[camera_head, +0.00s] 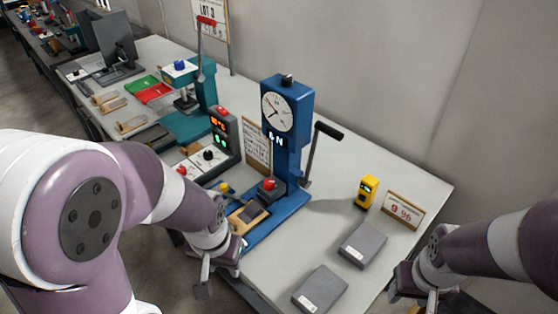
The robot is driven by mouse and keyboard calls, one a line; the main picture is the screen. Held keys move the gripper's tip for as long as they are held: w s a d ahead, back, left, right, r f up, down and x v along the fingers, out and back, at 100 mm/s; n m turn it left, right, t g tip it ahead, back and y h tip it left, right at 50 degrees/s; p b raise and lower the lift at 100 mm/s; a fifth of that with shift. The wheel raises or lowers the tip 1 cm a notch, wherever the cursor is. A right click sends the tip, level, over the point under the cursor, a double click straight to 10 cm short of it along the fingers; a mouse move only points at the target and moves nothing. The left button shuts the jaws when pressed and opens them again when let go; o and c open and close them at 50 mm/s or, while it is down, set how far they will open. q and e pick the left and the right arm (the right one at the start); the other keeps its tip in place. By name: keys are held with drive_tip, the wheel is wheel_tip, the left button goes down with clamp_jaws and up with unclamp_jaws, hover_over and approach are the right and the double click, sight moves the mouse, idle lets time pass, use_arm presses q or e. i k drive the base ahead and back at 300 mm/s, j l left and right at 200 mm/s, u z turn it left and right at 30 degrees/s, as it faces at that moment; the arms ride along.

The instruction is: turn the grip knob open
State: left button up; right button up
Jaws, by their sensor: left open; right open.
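A blue testing machine (288,140) with a round dial stands on the white table. At its foot, a red knob (269,183) tops a dark block. A small yellow knob (224,187) shows left of the base, partly behind my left wrist. I cannot tell which of these is the grip knob, or whether it is open. My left gripper (216,279) is open and points down at the table's front edge, in front of the blue base and apart from the knobs. My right gripper (422,298) is open at the lower right, cut by the frame edge, far from the machine.
A control box (223,137) with lit digits stands left of the machine, beside a panel with a black knob (208,154). Grey blocks (363,244) (320,289), a yellow device (366,192) and a sign (403,210) stand right. A black-handled lever (328,131) sticks out right.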

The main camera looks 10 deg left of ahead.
sight(269, 183)
drive_tip(key=j+z, duration=0.35)
drive_tip(key=z, duration=0.15)
drive_tip(key=k+j+z, duration=0.2)
drive_tip(key=z, duration=0.25)
drive_tip(key=j, duration=0.1)
